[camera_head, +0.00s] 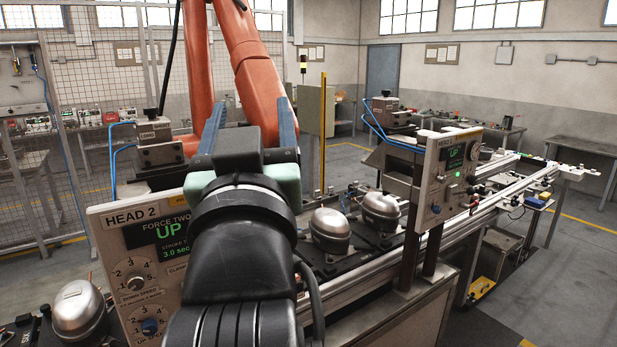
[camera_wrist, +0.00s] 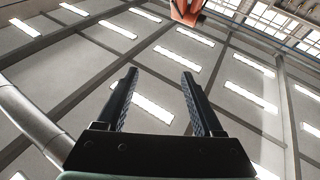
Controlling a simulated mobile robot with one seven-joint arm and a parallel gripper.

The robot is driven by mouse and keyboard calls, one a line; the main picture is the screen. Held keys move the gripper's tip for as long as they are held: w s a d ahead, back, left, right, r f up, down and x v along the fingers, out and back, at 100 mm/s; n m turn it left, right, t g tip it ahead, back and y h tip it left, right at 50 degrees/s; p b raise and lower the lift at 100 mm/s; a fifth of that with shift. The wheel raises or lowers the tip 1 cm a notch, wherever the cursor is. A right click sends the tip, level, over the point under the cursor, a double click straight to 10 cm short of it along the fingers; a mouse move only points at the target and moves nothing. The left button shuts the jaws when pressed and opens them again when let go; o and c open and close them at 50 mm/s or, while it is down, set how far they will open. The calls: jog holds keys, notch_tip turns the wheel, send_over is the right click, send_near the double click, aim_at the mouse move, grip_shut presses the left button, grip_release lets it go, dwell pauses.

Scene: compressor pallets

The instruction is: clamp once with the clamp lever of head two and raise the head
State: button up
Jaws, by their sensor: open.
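The head two panel (camera_head: 120,225) stands at the left in the head view. Its display (camera_head: 165,235) reads "FORCE TWO" and "UP", with "3.0 sec" below. Dials sit under it. My arm covers the panel's right part, and I cannot make out the clamp lever of head two. My gripper (camera_head: 252,108) is in front of and above the panel's right side, pointing away from the camera. In the wrist view its two dark fingers (camera_wrist: 158,74) are apart with nothing between them. The ceiling shows behind them.
A second head panel (camera_head: 455,165) at the right also shows "UP". Rounded metal compressors (camera_head: 331,230) stand on the line between the heads; another (camera_head: 79,310) is at lower left. Large orange arm links (camera_head: 250,60) rise behind my gripper. Open floor (camera_head: 570,270) lies at the right.

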jog(key=s+d+r+m+t+h, duration=0.1)
jog(key=s+d+r+t, duration=0.1)
jog(key=s, duration=0.4)
jog(key=s+d+r+m+t+h, duration=0.1)
jog(key=s+d+r+t, duration=0.2)
jog(key=s, duration=0.4)
notch_tip(320, 180, up, 2)
jog(key=shift+d+r+h, duration=0.15)
jog(key=shift+d+h, duration=0.25)
jog(key=shift+d, duration=0.1)
